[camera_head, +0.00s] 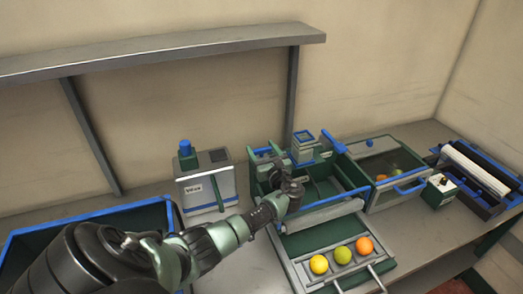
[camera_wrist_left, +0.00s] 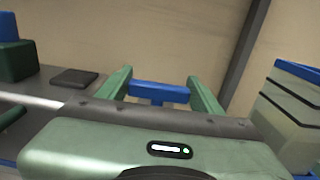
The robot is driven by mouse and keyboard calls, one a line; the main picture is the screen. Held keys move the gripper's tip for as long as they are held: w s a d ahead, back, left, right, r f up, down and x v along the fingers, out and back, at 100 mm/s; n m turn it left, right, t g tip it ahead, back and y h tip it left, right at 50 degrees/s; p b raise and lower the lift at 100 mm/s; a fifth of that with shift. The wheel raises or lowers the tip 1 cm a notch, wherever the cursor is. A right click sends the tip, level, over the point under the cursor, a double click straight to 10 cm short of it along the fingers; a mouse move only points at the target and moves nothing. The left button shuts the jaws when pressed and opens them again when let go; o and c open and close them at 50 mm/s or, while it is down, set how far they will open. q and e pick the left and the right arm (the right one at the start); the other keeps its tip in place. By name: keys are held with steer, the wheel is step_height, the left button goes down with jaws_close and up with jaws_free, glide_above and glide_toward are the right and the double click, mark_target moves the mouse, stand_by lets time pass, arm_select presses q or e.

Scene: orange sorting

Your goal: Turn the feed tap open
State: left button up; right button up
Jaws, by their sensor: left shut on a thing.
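My left arm reaches in from the lower left in the head view. Its gripper (camera_head: 268,156) is at the back left of the green and grey sorting machine (camera_head: 318,211). In the left wrist view the two green fingers (camera_wrist_left: 160,88) stand on either side of a blue bar-shaped handle (camera_wrist_left: 160,94), which appears to be the feed tap. The gripper is shut on this handle. A bit of blue (camera_head: 262,150) shows beside the gripper in the head view. The tap's body and lower part are hidden by the gripper. My right gripper is not in view.
A grey box with a blue knob (camera_head: 203,191) stands left of the machine. A yellow, a yellow-green and an orange fruit (camera_head: 364,245) lie on the front tray (camera_head: 300,270). A lidded bin (camera_head: 385,165) stands at right. A shelf (camera_head: 160,50) runs above.

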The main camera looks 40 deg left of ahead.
arm_select(q)
steer(key=shift+r, duration=0.1)
steer(key=o, duration=1.4)
steer(key=shift+c, duration=0.2)
steer(key=shift+s+d, duration=0.1)
steer(key=shift+d, duration=0.1)
steer(key=b+v, duration=0.1)
steer(key=v, duration=0.6)
steer(key=shift+b, duration=0.35)
steer(key=shift+d, duration=0.2)
